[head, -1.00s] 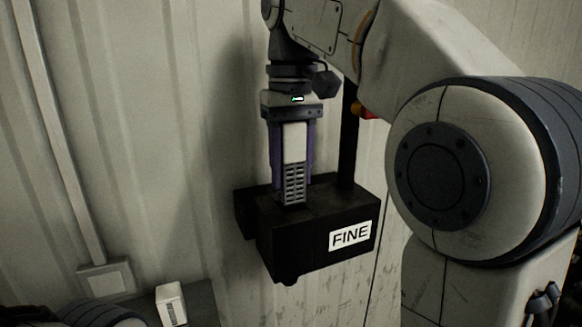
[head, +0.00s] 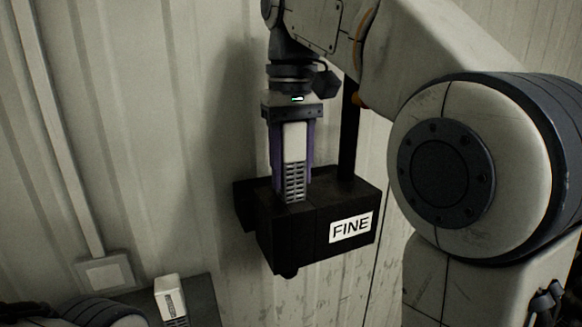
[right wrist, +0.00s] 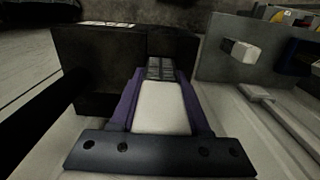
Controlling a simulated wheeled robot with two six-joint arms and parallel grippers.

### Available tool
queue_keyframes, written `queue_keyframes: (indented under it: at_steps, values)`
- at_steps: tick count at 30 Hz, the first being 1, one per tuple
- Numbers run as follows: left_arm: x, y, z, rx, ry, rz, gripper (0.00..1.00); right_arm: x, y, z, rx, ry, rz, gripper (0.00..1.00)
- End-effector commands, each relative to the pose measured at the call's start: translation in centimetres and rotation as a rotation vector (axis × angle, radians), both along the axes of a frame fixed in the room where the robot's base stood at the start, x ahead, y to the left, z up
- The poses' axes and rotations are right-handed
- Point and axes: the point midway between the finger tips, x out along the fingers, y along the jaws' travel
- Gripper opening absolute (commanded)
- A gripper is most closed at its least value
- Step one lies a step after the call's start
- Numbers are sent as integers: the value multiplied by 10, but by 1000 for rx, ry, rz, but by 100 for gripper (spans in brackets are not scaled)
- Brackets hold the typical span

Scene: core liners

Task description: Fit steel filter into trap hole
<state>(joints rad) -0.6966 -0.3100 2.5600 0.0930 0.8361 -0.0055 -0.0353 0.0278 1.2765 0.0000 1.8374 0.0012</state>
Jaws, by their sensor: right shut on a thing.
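The steel filter (head: 295,182) has a white grip block and a grey slotted lower part. My right gripper (head: 292,186) points straight down with its purple fingers shut on the filter. The filter is upright, and its lower end meets the top of the black trap box (head: 285,240) labelled FINE. The hole is hidden by the filter, and how deep the end sits in it I cannot tell. In the right wrist view the white block (right wrist: 160,108) lies between the fingers, with the grid (right wrist: 160,69) against the box (right wrist: 95,75). My left gripper is out of view.
A second white piece with a slotted part (head: 169,296) stands on a dark surface at lower left. The trap box is close to the corrugated wall (head: 160,150). A dark upright post (head: 348,140) rises behind the box, right of my gripper.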

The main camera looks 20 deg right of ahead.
Motion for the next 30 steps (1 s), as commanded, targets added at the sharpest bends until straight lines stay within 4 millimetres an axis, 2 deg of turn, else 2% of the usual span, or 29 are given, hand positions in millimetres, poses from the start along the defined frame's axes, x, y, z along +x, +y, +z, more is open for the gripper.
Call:
queue_keyframes:
  at_steps: [24, 25, 27, 28, 30]
  values:
    - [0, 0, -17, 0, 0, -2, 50, 0, 0, -21, 0, -2, 0, 0]
    - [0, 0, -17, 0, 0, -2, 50, 0, 0, -21, 0, -2, 0, 50]
    - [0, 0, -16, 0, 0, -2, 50, 0, 0, -20, 0, -2, 0, 76]
    - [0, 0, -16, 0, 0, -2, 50, 0, 0, -20, 0, -2, 0, 81]
    - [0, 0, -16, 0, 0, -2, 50, 0, 0, -20, 0, -1, 0, 81]
